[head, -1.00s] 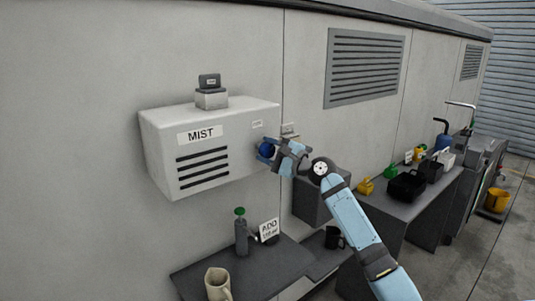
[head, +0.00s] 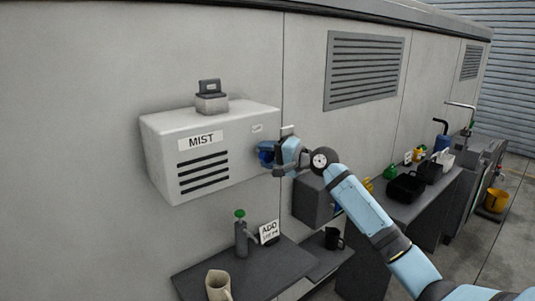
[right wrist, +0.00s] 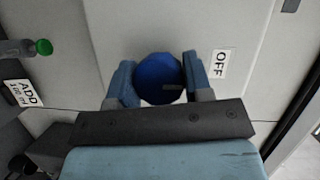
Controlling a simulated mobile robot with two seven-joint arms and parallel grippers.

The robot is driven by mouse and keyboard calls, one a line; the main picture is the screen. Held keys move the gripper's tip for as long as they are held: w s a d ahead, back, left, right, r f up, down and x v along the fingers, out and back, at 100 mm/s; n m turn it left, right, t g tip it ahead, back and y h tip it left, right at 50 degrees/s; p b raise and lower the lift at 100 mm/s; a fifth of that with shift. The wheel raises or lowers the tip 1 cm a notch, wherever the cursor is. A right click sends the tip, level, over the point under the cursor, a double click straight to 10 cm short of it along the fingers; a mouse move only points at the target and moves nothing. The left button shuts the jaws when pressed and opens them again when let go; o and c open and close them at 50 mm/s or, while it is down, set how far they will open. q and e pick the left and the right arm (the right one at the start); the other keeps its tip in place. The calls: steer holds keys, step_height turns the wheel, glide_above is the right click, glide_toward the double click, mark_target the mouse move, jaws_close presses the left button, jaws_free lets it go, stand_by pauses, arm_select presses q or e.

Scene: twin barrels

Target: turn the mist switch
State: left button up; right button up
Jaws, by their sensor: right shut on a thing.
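The white box marked MIST (head: 235,160) is fixed to the wall in the head view. A round blue knob (head: 265,152) sits on its front face near the right end. My right gripper (head: 268,157) is at that knob, mostly hiding it. In the right wrist view the blue knob (right wrist: 158,75) lies between the two blue fingers, which are shut on its sides. A small grey mark on the knob lies toward the right, on the side of the OFF label (right wrist: 221,63). My left gripper is in neither view.
Below the box, a grey shelf (head: 270,275) holds a beige jug (head: 218,284), a green-topped bottle (head: 241,236) and an ADD sign (head: 269,231). A grey box (head: 315,200) hangs close under my right arm. A cluttered bench (head: 400,205) stands further right.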

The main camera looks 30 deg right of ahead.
stand_by(0.4)
steer(key=o, duration=0.9)
steer(key=shift+o, duration=0.2)
steer(key=shift+s, duration=0.1)
steer(key=b+v, duration=0.3)
steer(key=v, duration=1)
steer(key=shift+s, duration=0.35)
steer(key=shift+d+r, duration=0.1)
